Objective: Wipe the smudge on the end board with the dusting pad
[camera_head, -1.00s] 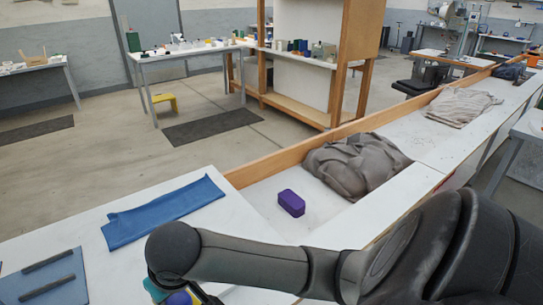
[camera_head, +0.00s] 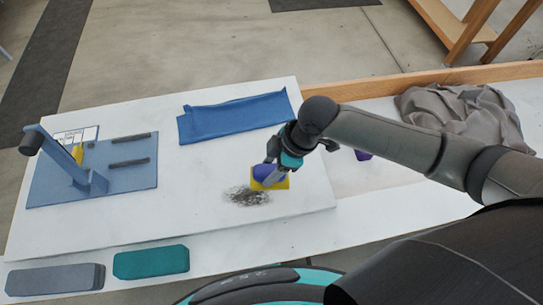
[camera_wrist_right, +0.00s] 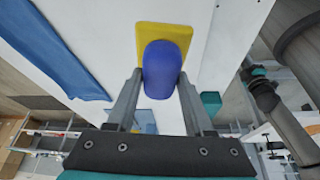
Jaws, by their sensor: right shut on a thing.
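The white end board (camera_head: 90,222) lies across the middle of the head view. A dark, speckled smudge (camera_head: 246,197) is on it, towards its right end. My right gripper (camera_head: 272,160) is shut on the purple-blue grip of the dusting pad (camera_head: 284,184), which has a flat yellow base. The pad is just behind and right of the smudge; I cannot tell whether it touches the board. In the wrist view the pad (camera_wrist_right: 162,68) sits between the jaws (camera_wrist_right: 162,95), and the smudge does not show.
A blue cloth (camera_head: 235,116) lies behind the pad. A blue press base (camera_head: 125,186) with an upright arm stands left. Grey (camera_head: 55,280) and teal (camera_head: 150,262) blocks lie along the front. A grey cloth heap (camera_head: 465,115) is at right; a purple block (camera_head: 362,155) is mostly hidden.

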